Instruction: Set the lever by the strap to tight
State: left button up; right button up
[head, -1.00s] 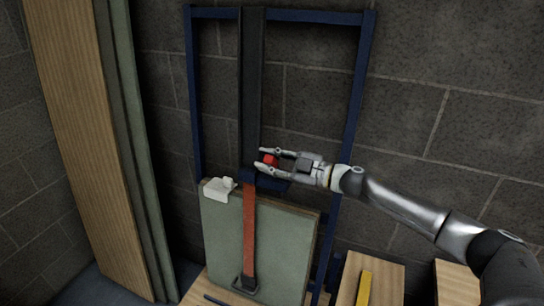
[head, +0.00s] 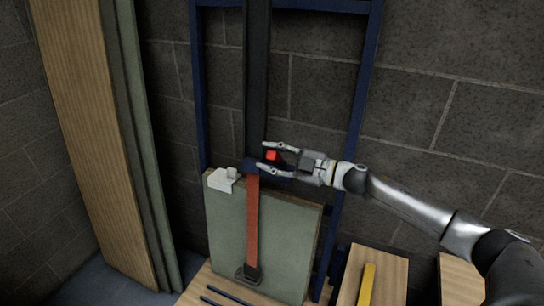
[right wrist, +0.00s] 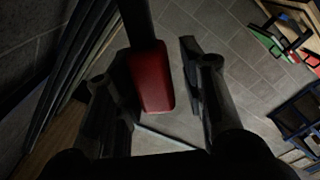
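The lever's red knob (head: 271,155) sits on the dark blue bracket (head: 250,165) at the top of the orange-red strap (head: 252,220). The strap runs down the front of a grey-green panel (head: 285,235). My right gripper (head: 265,156) is open, reaching in from the right, with one finger above the knob and one below. In the right wrist view the red knob (right wrist: 152,80) lies between the fingers, nearer the left one, with a clear gap to the right one. My left gripper is not in view.
A blue frame (head: 362,100) with a dark upright stands against the block wall. A white piece (head: 222,182) sits on the panel's top left corner. Tall boards (head: 85,130) lean at the left. A yellow bar (head: 367,285) lies on wood at the lower right.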

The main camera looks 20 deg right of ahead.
jog(key=shift+o, duration=0.3)
jog(key=shift+r, duration=0.1)
jog(key=v, duration=1.2)
dwell(0.3)
